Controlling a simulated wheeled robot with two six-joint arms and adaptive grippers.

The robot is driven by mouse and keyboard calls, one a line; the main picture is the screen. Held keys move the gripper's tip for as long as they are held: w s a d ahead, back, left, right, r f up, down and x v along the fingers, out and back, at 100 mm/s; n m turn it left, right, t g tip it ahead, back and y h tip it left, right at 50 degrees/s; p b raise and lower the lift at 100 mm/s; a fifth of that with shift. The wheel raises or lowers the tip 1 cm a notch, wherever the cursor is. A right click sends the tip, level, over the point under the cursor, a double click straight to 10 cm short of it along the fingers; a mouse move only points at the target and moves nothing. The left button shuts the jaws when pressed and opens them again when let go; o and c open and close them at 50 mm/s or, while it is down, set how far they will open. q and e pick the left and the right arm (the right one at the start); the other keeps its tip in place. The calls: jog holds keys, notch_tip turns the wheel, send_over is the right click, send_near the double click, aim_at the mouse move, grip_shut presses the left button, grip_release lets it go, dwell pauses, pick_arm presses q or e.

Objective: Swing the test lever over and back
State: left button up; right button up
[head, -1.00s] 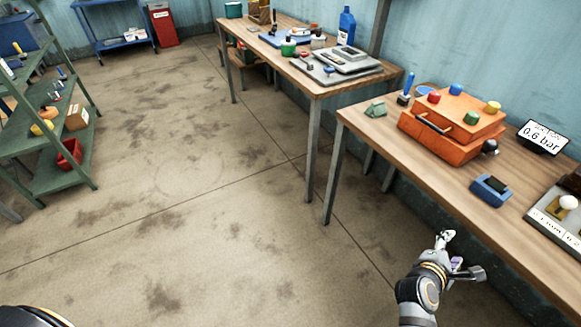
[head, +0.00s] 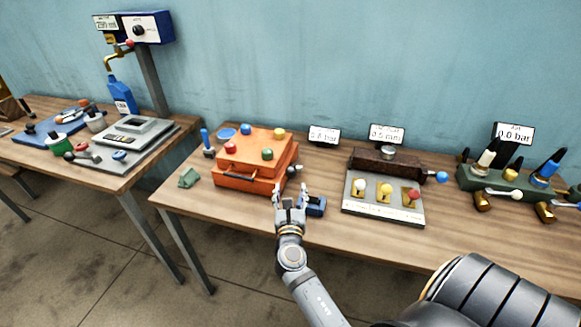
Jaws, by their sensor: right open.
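I cannot tell for sure which part is the test lever. An orange box (head: 240,168) with coloured knobs on top has a short dark-knobbed lever (head: 295,169) at its right side. A long dark brown block (head: 380,163) has an arm ending in a blue knob (head: 441,177) at its right end. A green manifold (head: 505,186) at far right carries several handles, including a white-tipped one (head: 517,195). My right gripper (head: 291,188) is open and empty in front of the orange box's right side. It partly covers a small blue block (head: 316,206). My left gripper is out of view.
A grey panel (head: 384,211) with white, yellow and red knobs lies before the brown block. Small displays stand behind, one reading 0.0 bar (head: 515,132). A green wedge (head: 188,178) is at the bench's left end. Bare wood (head: 240,210) lies in front of the orange box.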

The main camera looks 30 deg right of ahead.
aim_at(291, 175)
jog(key=x, duration=0.5)
jog(key=p+x, duration=0.1)
jog(key=x, duration=0.4)
jog(key=shift+s+d+f, duration=0.1)
jog(key=shift+f, duration=0.1)
jog(key=shift+c, duration=0.3)
grip_shut()
